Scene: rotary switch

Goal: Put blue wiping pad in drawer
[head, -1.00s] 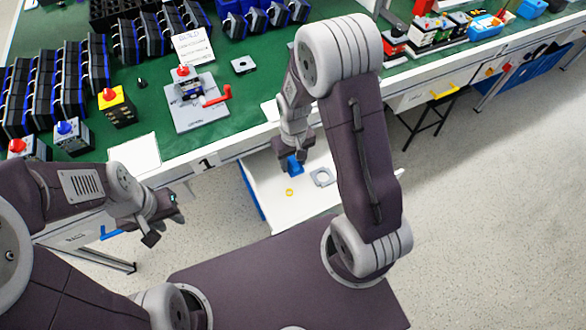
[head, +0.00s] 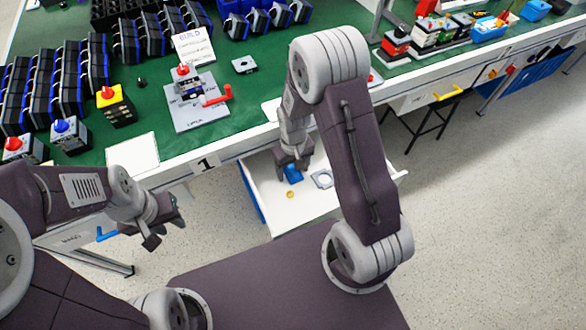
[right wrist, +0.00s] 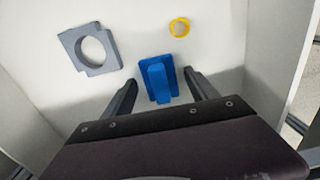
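The blue wiping pad (right wrist: 158,80) lies on the white floor of the open drawer (head: 300,207), its raised grip facing up. In the head view the pad (head: 293,174) shows just under my right gripper (head: 293,163). In the right wrist view my right gripper (right wrist: 162,92) is open, with one finger on each side of the pad and a gap to both. My left gripper (head: 165,228) is open and empty, left of the drawer and in front of the bench.
A yellow ring (right wrist: 180,27) and a grey plate with a round hole (right wrist: 90,50) also lie in the drawer. The green bench top (head: 240,95) above holds a grey fixture with a red handle (head: 217,97) and several switch units. Drawer walls stand close around my right gripper.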

